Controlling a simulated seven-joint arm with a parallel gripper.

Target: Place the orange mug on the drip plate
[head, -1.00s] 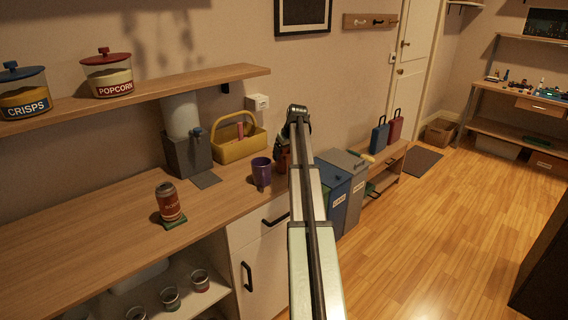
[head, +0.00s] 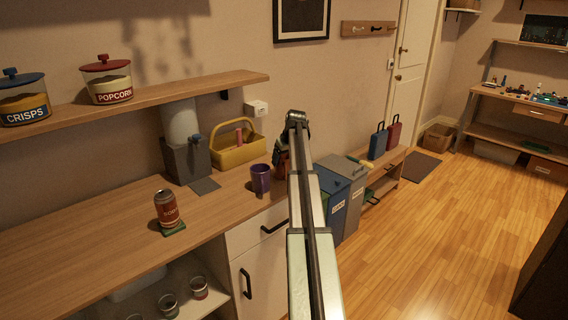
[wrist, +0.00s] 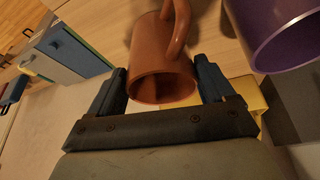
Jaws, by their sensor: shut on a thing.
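The orange mug (wrist: 163,75) is between the two fingers of my gripper (wrist: 164,82) in the wrist view, its open mouth facing the camera and its handle towards the top. My gripper is shut on it. In the head view a sliver of the mug (head: 281,160) shows just left of my arm, right of the purple cup; my arm hides the rest and the fingers. The drip plate (head: 204,186) is a flat dark square on the counter in front of the grey dispenser (head: 187,159), left of the mug. Nothing stands on the plate.
A purple cup (head: 260,179) stands between the plate and the mug; it is close beside the mug in the wrist view (wrist: 290,35). A yellow basket (head: 238,150) is behind. A can (head: 167,208) stands on a green coaster at front left. The shelf (head: 150,97) overhangs the back.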

